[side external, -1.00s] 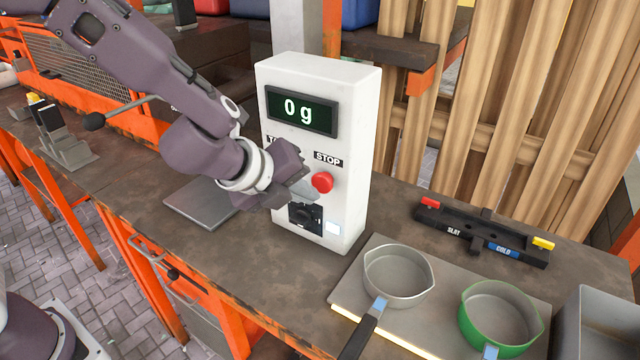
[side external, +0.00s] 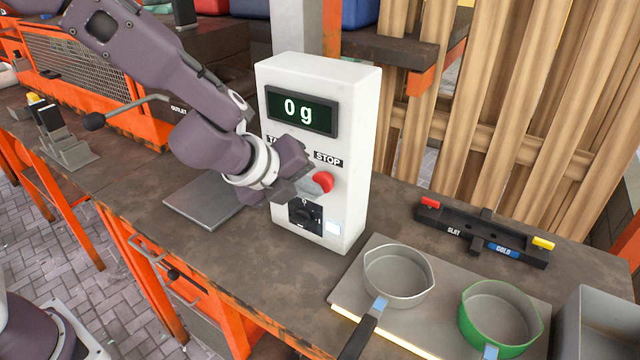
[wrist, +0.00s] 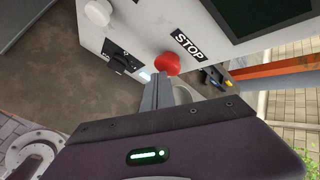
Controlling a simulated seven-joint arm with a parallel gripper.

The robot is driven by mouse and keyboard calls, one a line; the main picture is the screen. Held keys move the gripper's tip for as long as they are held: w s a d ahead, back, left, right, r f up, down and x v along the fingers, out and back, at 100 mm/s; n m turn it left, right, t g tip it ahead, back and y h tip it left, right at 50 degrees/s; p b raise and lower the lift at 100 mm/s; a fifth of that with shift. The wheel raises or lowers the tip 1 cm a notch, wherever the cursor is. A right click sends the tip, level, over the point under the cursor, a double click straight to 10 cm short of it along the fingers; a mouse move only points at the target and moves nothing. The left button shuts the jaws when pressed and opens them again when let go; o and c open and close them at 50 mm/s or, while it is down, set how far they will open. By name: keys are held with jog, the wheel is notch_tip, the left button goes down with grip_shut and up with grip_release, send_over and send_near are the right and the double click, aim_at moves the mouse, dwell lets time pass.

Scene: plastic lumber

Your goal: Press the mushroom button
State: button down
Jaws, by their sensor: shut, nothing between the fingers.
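The red mushroom button (side external: 322,181) sits below the STOP label on the front of the white control box (side external: 360,130). The box's display reads 0 g. My gripper (side external: 318,190) is shut and empty, with its fingertips right at the button's left and lower side in the side view. In the wrist view, the red button (wrist: 167,63) is just beyond the tips of my closed fingers (wrist: 160,78). I cannot tell whether the fingertips touch it.
A black rotary knob (side external: 304,217) and a lit white switch (side external: 333,228) are below the button. A grey plate (side external: 200,205) lies left of the box.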

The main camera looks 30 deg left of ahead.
jog(key=shift+w, duration=0.3)
dwell(0.4)
jog(key=shift+s, duration=0.95)
jog(key=shift+s, duration=2.5)
